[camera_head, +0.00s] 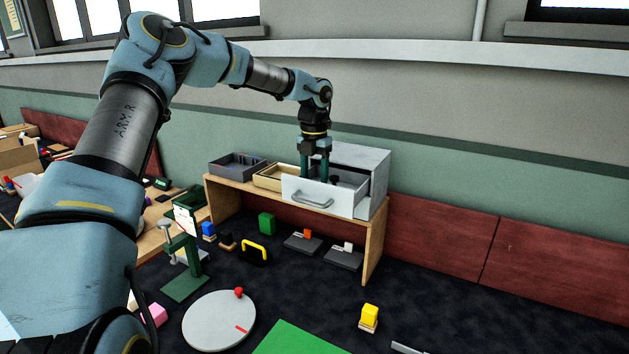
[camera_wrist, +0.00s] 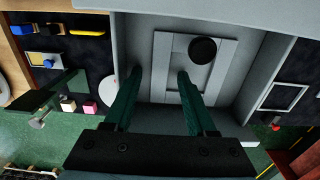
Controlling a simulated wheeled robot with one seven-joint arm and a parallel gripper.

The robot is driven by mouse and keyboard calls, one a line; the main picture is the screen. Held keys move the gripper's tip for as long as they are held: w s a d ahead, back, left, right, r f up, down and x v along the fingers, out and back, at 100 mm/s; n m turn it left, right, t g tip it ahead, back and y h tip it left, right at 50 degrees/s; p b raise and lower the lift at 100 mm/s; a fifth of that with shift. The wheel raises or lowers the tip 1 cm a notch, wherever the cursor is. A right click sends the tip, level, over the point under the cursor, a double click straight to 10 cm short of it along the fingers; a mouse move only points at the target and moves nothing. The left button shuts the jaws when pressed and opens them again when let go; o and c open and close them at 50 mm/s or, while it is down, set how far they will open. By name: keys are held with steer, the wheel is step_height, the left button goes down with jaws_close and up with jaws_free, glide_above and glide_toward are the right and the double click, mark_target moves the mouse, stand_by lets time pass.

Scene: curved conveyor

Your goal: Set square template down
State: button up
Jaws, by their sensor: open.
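My gripper (camera_head: 315,172) reaches down into the open grey drawer (camera_head: 335,208) of a small cabinet on the wooden shelf. In the wrist view my gripper (camera_wrist: 160,74) has its two green fingers spread, with nothing held between them. A light grey square plate with a raised frame (camera_wrist: 163,55), apparently the square template, lies on the drawer floor, with a round black knob (camera_wrist: 202,50) on it. The right finger overlaps part of the plate in the picture; contact cannot be told. The drawer front hides the plate's lower part in the head view.
The cabinet body (camera_head: 365,160) stands right behind the drawer. A tan tray (camera_head: 278,176) and a dark grey tray (camera_head: 236,163) sit left of it on the shelf. Below are a green block (camera_head: 267,223), a white disc (camera_head: 215,322) and a yellow block (camera_head: 370,311).

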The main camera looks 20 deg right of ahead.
step_height(320, 180, up, 12)
steer(key=b, duration=0.3)
stand_by(0.3)
steer(key=shift+s, duration=0.1)
stand_by(0.4)
